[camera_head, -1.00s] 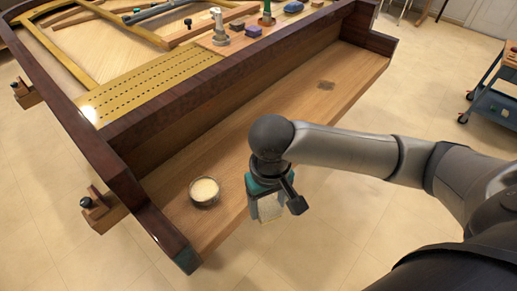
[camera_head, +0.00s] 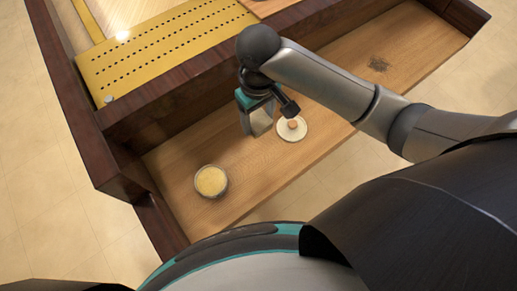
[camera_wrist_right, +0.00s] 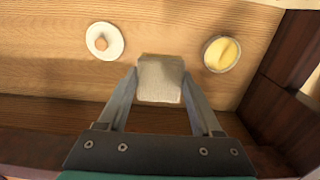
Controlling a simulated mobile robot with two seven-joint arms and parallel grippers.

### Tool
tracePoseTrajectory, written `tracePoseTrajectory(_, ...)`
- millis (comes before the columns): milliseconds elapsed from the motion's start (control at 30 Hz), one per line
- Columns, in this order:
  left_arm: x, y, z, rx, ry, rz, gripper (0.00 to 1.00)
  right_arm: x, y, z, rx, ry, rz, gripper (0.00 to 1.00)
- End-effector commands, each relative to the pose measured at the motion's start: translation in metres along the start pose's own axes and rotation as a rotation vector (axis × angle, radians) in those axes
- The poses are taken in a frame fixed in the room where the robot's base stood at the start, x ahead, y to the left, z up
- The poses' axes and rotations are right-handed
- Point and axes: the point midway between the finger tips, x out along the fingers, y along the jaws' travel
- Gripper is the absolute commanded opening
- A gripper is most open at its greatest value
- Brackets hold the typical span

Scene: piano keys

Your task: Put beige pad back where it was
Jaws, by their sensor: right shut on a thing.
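My right gripper (camera_head: 259,122) is over the wooden key-bed shelf (camera_head: 243,190) of the piano. In the right wrist view, the gripper (camera_wrist_right: 160,98) is shut on the beige pad (camera_wrist_right: 160,78), a small pale block between its two fingertips. The shelf lies behind the pad in that view; I cannot tell whether they touch. My left gripper is not in view.
A white disc with a small tan knob (camera_head: 291,127) lies right beside the gripper. A round dish with yellow contents (camera_head: 211,181) stands nearer on the shelf. A dark patch (camera_head: 379,64) marks the far end. A dark wooden rail (camera_head: 190,100) borders the shelf.

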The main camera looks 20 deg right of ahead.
Motion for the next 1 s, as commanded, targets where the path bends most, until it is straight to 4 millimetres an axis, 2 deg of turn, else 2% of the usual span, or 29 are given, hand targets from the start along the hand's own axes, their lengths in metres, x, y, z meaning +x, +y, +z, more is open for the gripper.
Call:
tracePoseTrajectory(33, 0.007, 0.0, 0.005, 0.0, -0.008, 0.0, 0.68, 0.018, 0.0, 0.002, 0.001, -0.005, 0.002, 0.14)
tracePoseTrajectory(133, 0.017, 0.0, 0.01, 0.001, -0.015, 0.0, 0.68, 0.046, 0.0, 0.002, 0.001, -0.006, 0.002, 0.14)
tracePoseTrajectory(400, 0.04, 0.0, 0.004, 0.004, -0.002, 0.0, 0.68, 0.115, 0.0, 0.001, 0.001, -0.002, 0.001, 0.14)
tracePoseTrajectory(533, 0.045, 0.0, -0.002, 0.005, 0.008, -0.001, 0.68, 0.133, 0.0, 0.001, 0.002, -0.001, 0.001, 0.14)
tracePoseTrajectory(767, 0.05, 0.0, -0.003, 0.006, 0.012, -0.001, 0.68, 0.148, 0.001, 0.001, 0.002, -0.001, 0.001, 0.14)
tracePoseTrajectory(1000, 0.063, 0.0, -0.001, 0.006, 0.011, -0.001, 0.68, 0.181, 0.0, 0.001, 0.001, 0.0, 0.002, 0.14)
